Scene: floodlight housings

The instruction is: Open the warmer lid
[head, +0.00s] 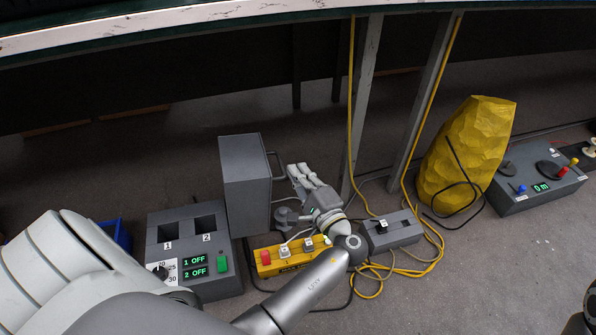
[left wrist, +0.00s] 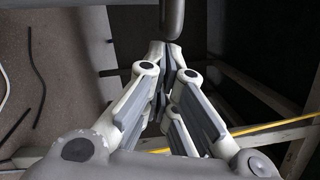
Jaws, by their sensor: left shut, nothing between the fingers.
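The grey warmer (head: 188,288) sits on the floor at lower left, with two wells marked 1 and 2 uncovered and a display reading 1 OFF and 2 OFF. A thick grey panel that looks like its lid (head: 245,185) stands upright at the warmer's right. A dark bar handle (head: 278,165) is on the panel's right side. My left gripper (head: 297,172) is just right of the handle, shut and empty. In the left wrist view, the closed fingertips (left wrist: 167,52) are close to a grey bar (left wrist: 172,18); contact cannot be told.
A yellow power strip (head: 290,258) with plugs lies under my left arm. A grey switch box (head: 392,232) and loose yellow cables are to its right. A yellow sack (head: 468,150) and a grey control box (head: 538,185) stand further right. Table legs (head: 365,100) rise behind.

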